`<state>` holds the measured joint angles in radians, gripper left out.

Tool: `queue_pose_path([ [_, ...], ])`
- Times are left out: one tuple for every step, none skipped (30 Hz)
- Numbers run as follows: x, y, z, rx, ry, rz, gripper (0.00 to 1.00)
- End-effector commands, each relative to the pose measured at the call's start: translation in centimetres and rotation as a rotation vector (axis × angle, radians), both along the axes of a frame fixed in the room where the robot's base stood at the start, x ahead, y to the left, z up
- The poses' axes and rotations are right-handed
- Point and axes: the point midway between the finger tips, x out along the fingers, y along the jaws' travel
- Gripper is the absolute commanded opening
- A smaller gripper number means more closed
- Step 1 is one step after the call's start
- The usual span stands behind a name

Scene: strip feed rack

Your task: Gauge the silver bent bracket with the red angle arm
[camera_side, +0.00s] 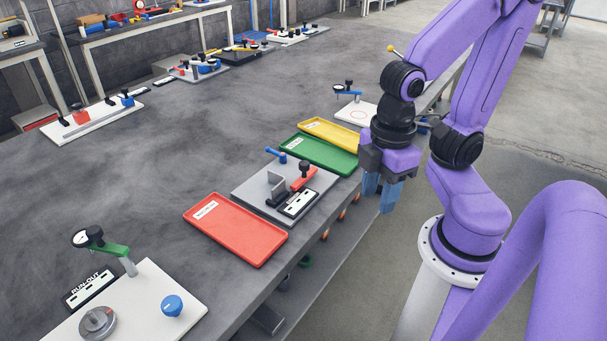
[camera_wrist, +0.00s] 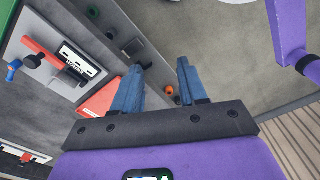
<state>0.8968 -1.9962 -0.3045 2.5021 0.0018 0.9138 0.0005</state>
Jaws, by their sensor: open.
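The silver bent bracket (camera_side: 275,182) stands on a grey fixture plate (camera_side: 250,187) near the table's front edge in the side view. The red angle arm (camera_side: 304,179), with a black knob, is just right of the bracket on the same plate. The arm also shows at the upper left of the wrist view (camera_wrist: 42,53); I cannot make out the bracket there. My gripper (camera_side: 379,200) points down, right of the plate and beyond the table edge. In the wrist view its blue fingers (camera_wrist: 159,68) are apart with nothing between them.
A red tray (camera_side: 220,246) lies left of the plate; green (camera_side: 335,164) and yellow (camera_side: 345,143) trays lie behind it. A blue handle (camera_side: 276,154) is at the plate's back edge. A run-out fixture (camera_side: 148,285) is at front left. The table's middle is clear.

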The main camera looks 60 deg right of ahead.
Motion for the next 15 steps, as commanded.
queue_pose_path([
  [0.0, 0.0, 0.0, 0.000, 0.000, 0.000, 0.42],
  [0.0, 0.0, 0.0, 0.000, 0.000, 0.000, 0.42],
  [0.0, 0.0, 0.0, 0.000, 0.000, 0.000, 0.42],
  [0.0, 0.0, 0.0, 0.000, 0.000, 0.000, 0.42],
  [0.0, 0.0, 0.0, 0.000, 0.000, 0.000, 0.42],
  [0.0, 0.0, 0.0, 0.000, 0.000, 0.000, 0.42],
  [0.0, 0.0, 0.0, 0.000, 0.000, 0.000, 0.45],
  [0.0, 0.0, 0.0, 0.000, 0.000, 0.000, 0.55],
  [0.1, 0.0, 0.0, 0.000, 0.000, -0.002, 0.57],
  [0.2, 0.1, 0.1, 0.000, 0.000, -0.004, 0.57],
  [0.4, 0.1, 0.1, 0.000, -0.001, -0.007, 0.57],
  [0.8, 0.2, 0.2, -0.001, 0.000, -0.013, 0.57],
  [1.3, 0.2, 0.3, -0.002, 0.000, -0.019, 0.57],
  [1.8, 0.3, 0.4, -0.002, 0.000, -0.025, 0.57],
  [2.6, 0.4, 0.7, -0.003, -0.001, -0.036, 0.57],
])
